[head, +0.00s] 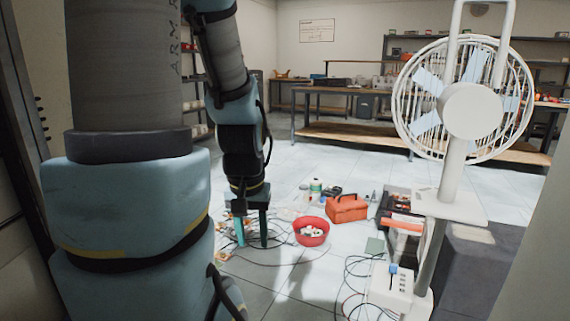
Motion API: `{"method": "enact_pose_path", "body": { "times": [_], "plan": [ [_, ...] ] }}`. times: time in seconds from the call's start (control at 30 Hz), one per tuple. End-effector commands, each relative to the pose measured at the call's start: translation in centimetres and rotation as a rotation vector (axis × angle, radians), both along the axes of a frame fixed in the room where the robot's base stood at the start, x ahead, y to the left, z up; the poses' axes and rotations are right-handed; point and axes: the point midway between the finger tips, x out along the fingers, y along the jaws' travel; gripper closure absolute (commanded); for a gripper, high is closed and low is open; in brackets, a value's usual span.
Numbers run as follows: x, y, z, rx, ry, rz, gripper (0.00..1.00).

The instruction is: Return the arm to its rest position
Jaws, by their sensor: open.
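My arm comes down from the upper left in the head view, with its thick blue and grey links in the foreground. My gripper (252,230) points down near the middle left, with its two fingers apart and nothing seen between them. It is over or just in front of small clutter and cables on the floor, left of a red bowl (312,232). The bowl holds several small pale items. I cannot tell how high the fingertips are above the floor.
A white fan (470,110) stands at the right by a dark box (472,270). An orange toolbox (346,208) sits behind the bowl. A workbench (350,92) stands at the back. The tiled floor before it is clear.

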Motion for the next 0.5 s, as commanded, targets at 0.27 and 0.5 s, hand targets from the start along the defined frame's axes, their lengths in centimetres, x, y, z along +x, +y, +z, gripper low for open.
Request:
{"method": "enact_pose_path", "body": {
  "times": [0.27, 0.5],
  "plan": [
    [0.0, 0.0, 10.3, 0.0, 0.001, 0.001, 0.55],
    [0.0, 0.0, 16.6, 0.0, 0.001, 0.001, 0.55]
  ]
}}
